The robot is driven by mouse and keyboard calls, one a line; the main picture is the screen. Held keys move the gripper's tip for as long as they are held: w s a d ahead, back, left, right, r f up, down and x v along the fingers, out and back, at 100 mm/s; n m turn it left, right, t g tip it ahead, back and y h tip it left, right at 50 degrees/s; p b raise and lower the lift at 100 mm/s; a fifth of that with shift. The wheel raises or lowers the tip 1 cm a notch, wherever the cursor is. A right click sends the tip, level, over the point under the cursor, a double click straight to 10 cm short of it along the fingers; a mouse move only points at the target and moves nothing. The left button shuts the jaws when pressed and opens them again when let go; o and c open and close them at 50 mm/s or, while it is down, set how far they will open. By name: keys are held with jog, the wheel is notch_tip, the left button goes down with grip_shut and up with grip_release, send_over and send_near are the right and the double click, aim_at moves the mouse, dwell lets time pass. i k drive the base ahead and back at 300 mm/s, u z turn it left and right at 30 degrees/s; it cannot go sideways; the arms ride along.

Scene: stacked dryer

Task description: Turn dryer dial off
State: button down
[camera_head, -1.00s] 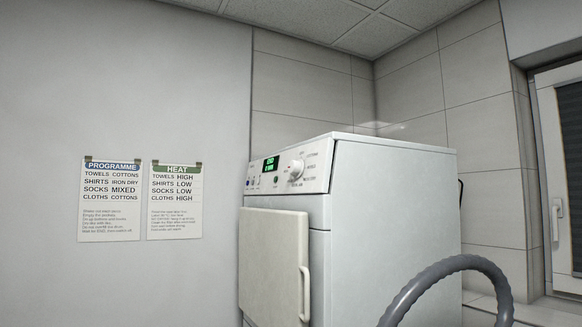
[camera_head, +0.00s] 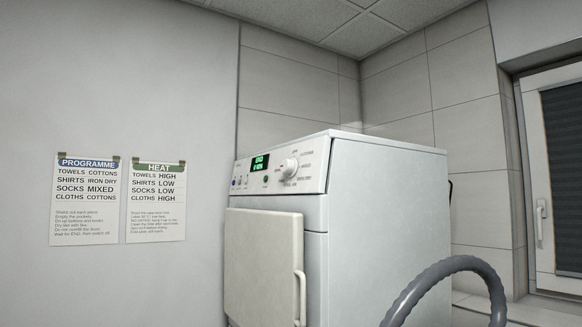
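The white dryer (camera_head: 385,230) stands right of the middle, its front panel facing left and toward me. Its round white dial (camera_head: 289,165) sits on the right part of the control panel (camera_head: 318,180), with small printed labels around it. I cannot read clearly which label the dial points at. A green lit display (camera_head: 260,163) left of the dial seems to read END with a line of digits below. My gripper is not in view.
The dryer door (camera_head: 263,262) is below the panel, with a white handle (camera_head: 301,298). A grey ribbed hose (camera_head: 452,265) curves up at the lower right. Two notices, PROGRAMME (camera_head: 86,205) and HEAT (camera_head: 156,205), hang on the left wall. A window (camera_head: 560,180) is at the right.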

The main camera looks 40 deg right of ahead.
aim_at(289, 167)
jog(key=z, duration=1)
jog(key=k, duration=0.95)
jog(key=i, duration=0.75)
